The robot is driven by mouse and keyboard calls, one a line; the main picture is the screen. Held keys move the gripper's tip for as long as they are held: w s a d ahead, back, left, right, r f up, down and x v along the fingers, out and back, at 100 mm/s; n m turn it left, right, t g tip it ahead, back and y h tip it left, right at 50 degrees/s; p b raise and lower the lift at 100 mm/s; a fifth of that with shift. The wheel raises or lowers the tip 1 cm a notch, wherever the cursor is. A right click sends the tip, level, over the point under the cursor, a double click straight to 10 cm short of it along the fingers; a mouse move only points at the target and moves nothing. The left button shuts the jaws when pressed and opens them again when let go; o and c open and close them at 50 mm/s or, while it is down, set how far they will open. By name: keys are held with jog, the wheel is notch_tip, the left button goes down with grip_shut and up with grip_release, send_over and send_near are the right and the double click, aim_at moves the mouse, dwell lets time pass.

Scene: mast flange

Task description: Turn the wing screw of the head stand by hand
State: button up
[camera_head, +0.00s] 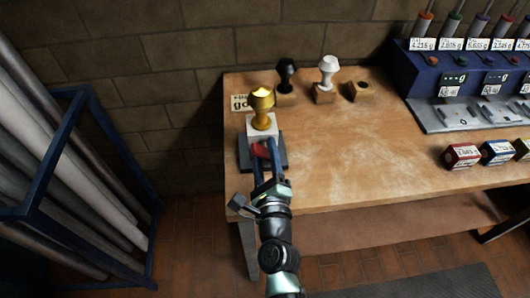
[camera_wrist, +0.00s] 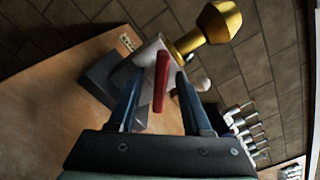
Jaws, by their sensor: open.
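The head stand has a dark base (camera_head: 243,158) and a pale upright block (camera_head: 258,133), with a gold knob-like head (camera_head: 262,105) on top. It stands at the table's left end and also shows in the wrist view (camera_wrist: 102,76). The red wing screw (camera_head: 259,150) is on the side of the stand facing me. In the wrist view the wing screw (camera_wrist: 161,82) is a narrow upright red bar. My gripper (camera_wrist: 160,76) is open, with one blue finger on each side of the wing screw and a visible gap to each. Contact cannot be seen.
A black head (camera_head: 286,72) and a white head (camera_head: 327,70) stand on wooden blocks behind, beside an empty block (camera_head: 360,92). A blue console (camera_head: 455,75) and small boxes (camera_head: 461,156) are at right. A pipe rack (camera_head: 75,180) stands left. The table's middle is clear.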

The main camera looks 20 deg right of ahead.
aim_at(266, 159)
jog(key=shift+v, duration=2.5)
